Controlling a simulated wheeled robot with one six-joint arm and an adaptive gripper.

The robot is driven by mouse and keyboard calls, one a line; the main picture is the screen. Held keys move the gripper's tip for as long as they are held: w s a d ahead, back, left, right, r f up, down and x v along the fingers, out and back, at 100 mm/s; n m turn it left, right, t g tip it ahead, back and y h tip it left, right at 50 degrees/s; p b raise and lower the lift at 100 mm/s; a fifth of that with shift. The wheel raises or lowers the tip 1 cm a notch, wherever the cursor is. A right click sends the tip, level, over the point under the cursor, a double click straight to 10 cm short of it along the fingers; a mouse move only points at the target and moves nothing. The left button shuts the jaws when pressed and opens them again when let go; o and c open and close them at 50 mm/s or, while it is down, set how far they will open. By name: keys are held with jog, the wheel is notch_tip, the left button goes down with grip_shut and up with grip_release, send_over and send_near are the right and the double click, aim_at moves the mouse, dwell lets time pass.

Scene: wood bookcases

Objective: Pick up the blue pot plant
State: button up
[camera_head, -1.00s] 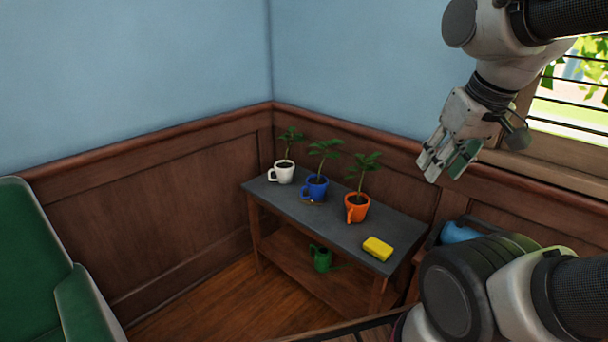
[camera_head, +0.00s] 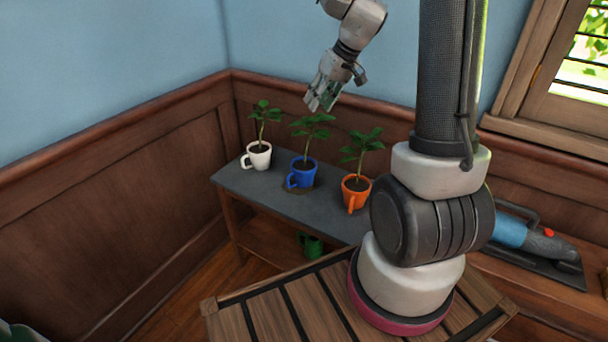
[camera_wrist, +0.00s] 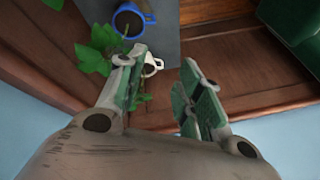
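The blue pot plant (camera_head: 303,172) is a blue mug with a leafy green plant. It stands on the dark grey tabletop (camera_head: 262,189) between a white and an orange potted plant. In the wrist view the blue mug (camera_wrist: 128,20) is at the top left, its leaves beside my gripper's left finger. My gripper (camera_head: 321,97) is above and behind the blue plant in the head view, fingers pointing down. In the wrist view my gripper (camera_wrist: 162,92) is open, with clear space between its green-padded fingers. Nothing is held.
The white mug plant (camera_head: 257,156) stands left, and the orange mug plant (camera_head: 355,191) right, both close to the blue one. A green watering can (camera_head: 311,245) sits on the lower shelf. A blue-and-grey tool (camera_head: 520,236) lies on the right surface.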

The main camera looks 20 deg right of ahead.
jog(key=w+d+f, duration=0.3)
jog(key=w+f, duration=0.3)
jog(key=f, duration=0.2)
send_near(309, 148)
jog(key=f, duration=0.2)
jog(key=shift+m, duration=0.3)
jog(key=x, duration=0.5)
jog(key=w+x, duration=0.1)
jog(key=x, duration=0.2)
jog(key=shift+a, duration=0.1)
grip_shut()
